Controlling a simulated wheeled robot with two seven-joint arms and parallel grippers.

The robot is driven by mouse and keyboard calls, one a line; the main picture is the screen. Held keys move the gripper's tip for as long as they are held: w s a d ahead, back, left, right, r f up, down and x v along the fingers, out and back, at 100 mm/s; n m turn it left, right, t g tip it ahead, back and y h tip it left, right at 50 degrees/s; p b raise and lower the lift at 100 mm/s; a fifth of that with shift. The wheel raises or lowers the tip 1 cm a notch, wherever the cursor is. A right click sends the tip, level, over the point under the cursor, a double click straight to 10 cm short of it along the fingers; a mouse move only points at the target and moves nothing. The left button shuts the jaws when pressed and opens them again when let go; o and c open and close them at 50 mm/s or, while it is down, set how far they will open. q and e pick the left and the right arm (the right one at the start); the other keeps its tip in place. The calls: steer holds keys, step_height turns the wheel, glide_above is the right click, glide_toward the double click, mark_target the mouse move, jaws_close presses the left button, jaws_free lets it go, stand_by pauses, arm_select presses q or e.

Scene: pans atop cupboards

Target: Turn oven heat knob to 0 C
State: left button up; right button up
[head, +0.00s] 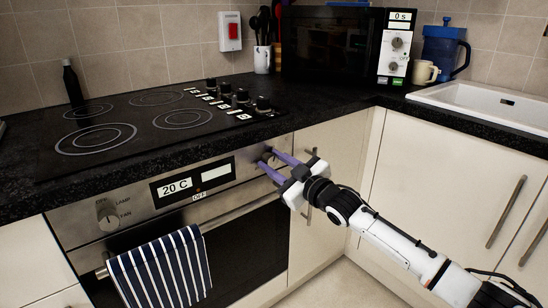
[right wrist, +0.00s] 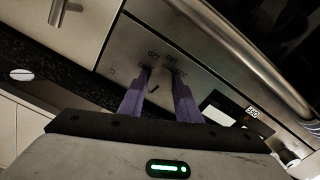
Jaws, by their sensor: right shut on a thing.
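The oven (head: 240,235) has a steel control panel. Its display (head: 176,187) reads "20 C", with an "OFF" label below. My right gripper (head: 268,159) is at the panel's right end, with its purple fingers shut on the heat knob (head: 266,158). In the right wrist view the gripper (right wrist: 162,73) reaches the panel, where printed marks show around the fingertips. My left gripper is not in view.
Another knob (head: 107,214), marked lamp and fan, is at the panel's left. A striped towel (head: 160,270) hangs on the oven handle (head: 235,213) below. The black worktop (head: 330,117) overhangs the panel. A cupboard door handle (head: 309,208) is close to my right gripper.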

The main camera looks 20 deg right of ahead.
steer(key=shift+n+p, duration=0.45)
steer(key=shift+n, duration=0.55)
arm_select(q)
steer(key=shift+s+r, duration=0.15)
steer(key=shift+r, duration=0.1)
arm_select(e)
steer(key=shift+n, duration=0.3)
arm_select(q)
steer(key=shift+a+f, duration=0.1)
arm_select(e)
steer(key=shift+n, duration=0.3)
steer(key=o, duration=1.1)
steer(key=shift+c, duration=0.2)
